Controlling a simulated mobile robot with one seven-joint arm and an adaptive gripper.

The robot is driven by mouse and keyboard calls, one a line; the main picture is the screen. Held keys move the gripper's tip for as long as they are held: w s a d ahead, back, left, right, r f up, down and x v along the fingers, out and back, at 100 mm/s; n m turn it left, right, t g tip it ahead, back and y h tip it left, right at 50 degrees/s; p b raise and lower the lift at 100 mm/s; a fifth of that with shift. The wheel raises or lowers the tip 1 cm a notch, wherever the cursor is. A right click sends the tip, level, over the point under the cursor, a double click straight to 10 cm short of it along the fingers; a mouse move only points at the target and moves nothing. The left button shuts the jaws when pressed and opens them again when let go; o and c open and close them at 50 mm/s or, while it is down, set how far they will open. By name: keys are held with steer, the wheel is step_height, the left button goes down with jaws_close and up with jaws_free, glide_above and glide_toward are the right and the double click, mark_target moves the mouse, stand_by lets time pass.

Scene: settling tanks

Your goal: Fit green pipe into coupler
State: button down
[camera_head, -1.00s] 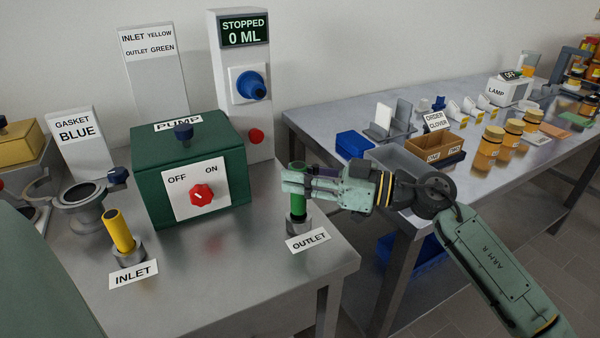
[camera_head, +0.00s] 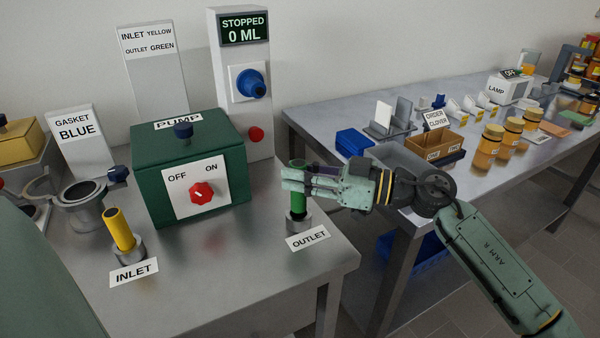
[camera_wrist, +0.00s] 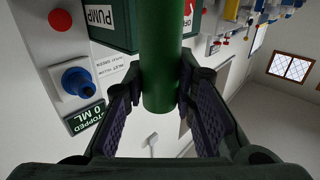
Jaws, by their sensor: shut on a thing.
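The green pipe (camera_head: 298,203) stands about upright over the outlet coupler (camera_head: 299,224), a grey metal ring behind the OUTLET label (camera_head: 308,238). Its lower end meets the coupler's mouth; I cannot tell how deep it sits. My gripper (camera_head: 296,181) comes in level from the right and is shut on the pipe's upper part. The wrist view shows the green pipe (camera_wrist: 161,60) between my gripper's two dark padded fingers (camera_wrist: 160,100), its top end showing. The lower end and coupler are out of that view.
A yellow pipe (camera_head: 119,229) stands in the inlet coupler (camera_head: 129,252) at the left. The green pump box (camera_head: 190,138) with a red knob (camera_head: 201,193) stands left of my gripper. The display post (camera_head: 240,125) reads STOPPED, 0 ML. The bench front is clear.

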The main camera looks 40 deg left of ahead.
steer(key=shift+f+b, duration=1.3)
steer(key=shift+f, duration=0.75)
steer(key=c, duration=1.2)
jaws_free()
steer(key=shift+c, duration=0.2)
steer(key=shift+d, duration=0.1)
steer(key=v, duration=1.2)
